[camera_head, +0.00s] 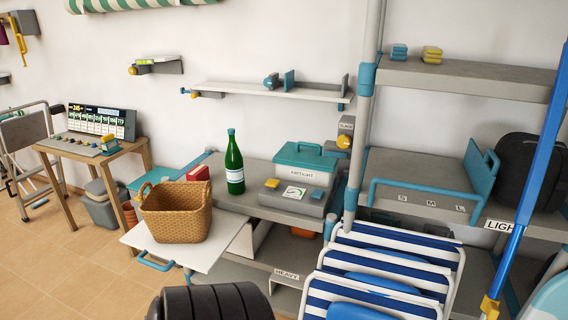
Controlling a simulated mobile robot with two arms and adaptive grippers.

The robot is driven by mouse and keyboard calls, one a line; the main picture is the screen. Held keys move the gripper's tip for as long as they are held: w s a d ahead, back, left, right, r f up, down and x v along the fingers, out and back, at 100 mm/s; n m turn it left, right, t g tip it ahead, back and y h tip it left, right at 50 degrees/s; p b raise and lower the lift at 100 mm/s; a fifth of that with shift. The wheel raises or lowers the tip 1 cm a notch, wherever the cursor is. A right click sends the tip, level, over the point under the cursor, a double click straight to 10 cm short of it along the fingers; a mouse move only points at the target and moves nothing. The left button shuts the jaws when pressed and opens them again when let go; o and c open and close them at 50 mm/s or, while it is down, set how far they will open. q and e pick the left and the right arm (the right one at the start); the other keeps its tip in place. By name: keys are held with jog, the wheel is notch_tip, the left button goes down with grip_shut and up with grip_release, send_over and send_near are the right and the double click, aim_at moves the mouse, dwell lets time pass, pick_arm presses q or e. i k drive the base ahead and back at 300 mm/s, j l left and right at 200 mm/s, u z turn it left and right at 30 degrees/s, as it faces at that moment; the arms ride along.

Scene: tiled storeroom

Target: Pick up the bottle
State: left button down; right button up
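A green bottle (234,164) with a white label stands upright on a grey shelf top (258,205). A woven basket (175,212) stands in front of it to the left, and a grey box (294,198) with a dial stands to its right. The whole bottle shows and nothing touches it that I can see. Neither of my grippers is in view.
The basket rests on a white pull-out board (206,252). A teal-lidded box (305,163) is behind the dial box. Blue-striped folding chairs (385,262) and dark tires (212,303) block the front. Tiled floor (60,270) is free at left.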

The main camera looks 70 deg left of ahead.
aim_at(233, 159)
jog(key=u, duration=2.55)
jog(key=i+j+z, duration=0.1)
jog(key=z, duration=0.4)
jog(key=i+j+z, duration=0.2)
jog(key=j, duration=0.5)
jog(key=i+j+z, duration=0.1)
jog(key=j+z, duration=0.15)
jog(key=j, duration=0.45)
jog(key=j+z, duration=0.2)
jog(key=j, duration=0.55)
jog(key=i, duration=0.05)
